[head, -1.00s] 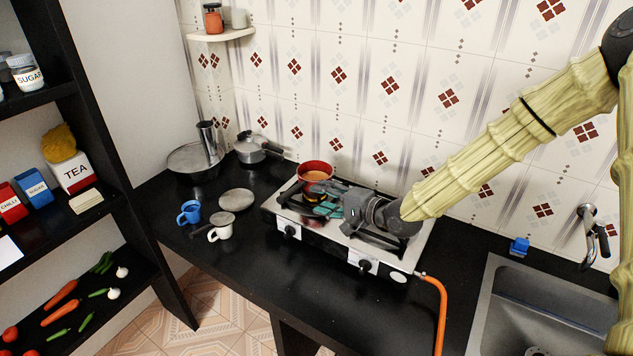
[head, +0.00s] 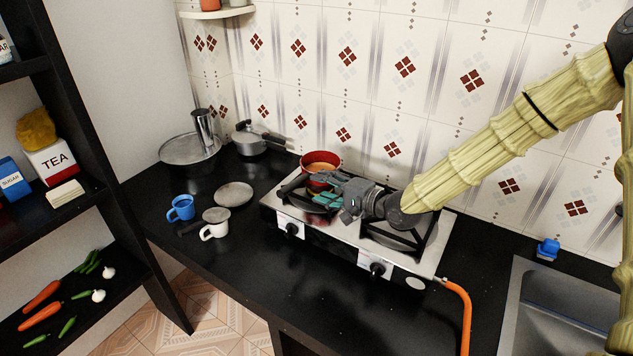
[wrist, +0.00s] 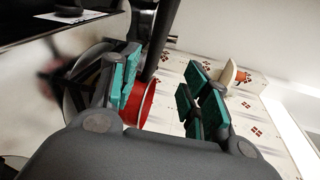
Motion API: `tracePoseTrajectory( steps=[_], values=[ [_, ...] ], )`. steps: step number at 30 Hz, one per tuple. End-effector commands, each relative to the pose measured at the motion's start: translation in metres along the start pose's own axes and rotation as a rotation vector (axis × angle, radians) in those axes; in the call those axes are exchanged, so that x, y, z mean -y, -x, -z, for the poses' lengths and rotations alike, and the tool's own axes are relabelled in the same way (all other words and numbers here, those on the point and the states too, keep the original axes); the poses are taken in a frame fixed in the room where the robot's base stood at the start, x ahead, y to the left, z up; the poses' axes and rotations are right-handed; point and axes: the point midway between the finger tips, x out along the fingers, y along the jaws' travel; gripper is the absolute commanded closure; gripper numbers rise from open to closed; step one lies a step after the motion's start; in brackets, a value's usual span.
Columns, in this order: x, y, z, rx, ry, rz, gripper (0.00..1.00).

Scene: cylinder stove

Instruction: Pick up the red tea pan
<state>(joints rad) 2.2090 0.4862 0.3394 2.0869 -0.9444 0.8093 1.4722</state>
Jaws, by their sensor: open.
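The red tea pan (head: 320,160) sits upright at the back left of the stove (head: 345,236), with orange-brown contents showing. My gripper (head: 325,189) is open, low over the left burner and just in front of the pan. In the wrist view, the teal-padded fingers of my gripper (wrist: 163,85) are spread apart. Part of the red pan (wrist: 141,105) shows between them, close to the left finger, which hides some of it. A dark bar rises between the fingers; I cannot tell whether it is the pan's handle. Contact with the pan is unclear.
A blue mug (head: 181,208), a white mug (head: 214,229) and a round grey plate (head: 234,194) stand left of the stove. The tiled wall is close behind the stove. The front counter is clear.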

Motion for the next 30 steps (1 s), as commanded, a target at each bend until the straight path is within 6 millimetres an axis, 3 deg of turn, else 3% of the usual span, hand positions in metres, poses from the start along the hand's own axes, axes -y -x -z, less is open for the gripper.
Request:
tracePoseTrajectory(
  steps=[9, 20, 30],
  values=[
    [0.001, -0.038, 0.0, 0.0, 0.001, -0.001, 0.53],
    [-0.001, -0.057, -0.001, 0.003, 0.0, -0.002, 0.53],
    [-0.006, -0.093, 0.0, 0.003, 0.002, -0.001, 0.53]
  ],
)
